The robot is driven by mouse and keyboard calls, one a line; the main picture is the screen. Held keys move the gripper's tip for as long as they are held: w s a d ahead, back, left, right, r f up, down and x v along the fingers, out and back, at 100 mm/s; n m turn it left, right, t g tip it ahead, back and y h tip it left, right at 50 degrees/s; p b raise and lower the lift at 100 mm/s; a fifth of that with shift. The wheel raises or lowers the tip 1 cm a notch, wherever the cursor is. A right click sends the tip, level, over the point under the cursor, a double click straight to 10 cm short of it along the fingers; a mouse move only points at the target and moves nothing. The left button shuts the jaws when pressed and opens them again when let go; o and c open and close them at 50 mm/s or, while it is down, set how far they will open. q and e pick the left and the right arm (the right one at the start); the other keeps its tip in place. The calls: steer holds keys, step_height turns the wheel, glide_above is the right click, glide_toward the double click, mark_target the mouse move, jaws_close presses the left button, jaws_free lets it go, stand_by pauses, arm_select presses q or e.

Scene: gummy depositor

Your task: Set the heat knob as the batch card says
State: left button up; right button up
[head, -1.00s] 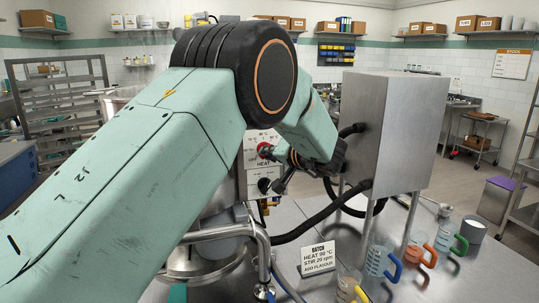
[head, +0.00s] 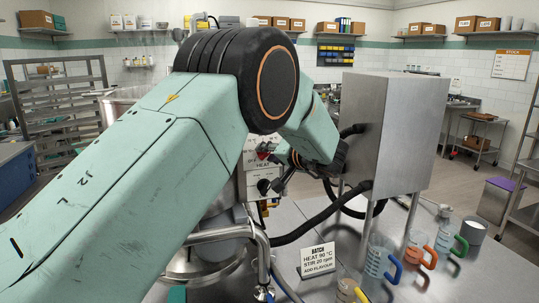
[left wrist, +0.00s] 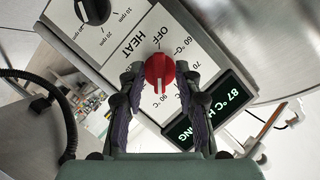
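The red heat knob (left wrist: 160,73) sits on the white panel marked HEAT, between OFF, 60 °C and higher marks. Its white line points toward the bottom of the left wrist picture. My left gripper (left wrist: 160,80) has one finger against each side of the knob. The scale mark at the line is partly hidden. The head view shows the red knob (head: 263,155) partly covered by my left gripper (head: 285,165). The batch card (head: 318,259) reads HEAT 90 °C, STIR 20 rpm, ADD FLAVOUR. A display (left wrist: 207,108) shows 87 °C HEATING. My right gripper is not in view.
A black stir knob (left wrist: 93,10) with rpm marks is on the same panel. A steel cabinet (head: 395,130) with black hoses stands right of my gripper. Several jugs with coloured handles stand on the steel table (head: 450,280) at the right front.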

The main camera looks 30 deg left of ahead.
arm_select(q)
steer(key=shift+s+d, duration=0.1)
steer(key=shift+s, duration=0.05)
steer(key=v, duration=0.7)
steer(key=shift+d, duration=0.15)
steer(key=shift+r, duration=0.1)
stand_by(0.3)
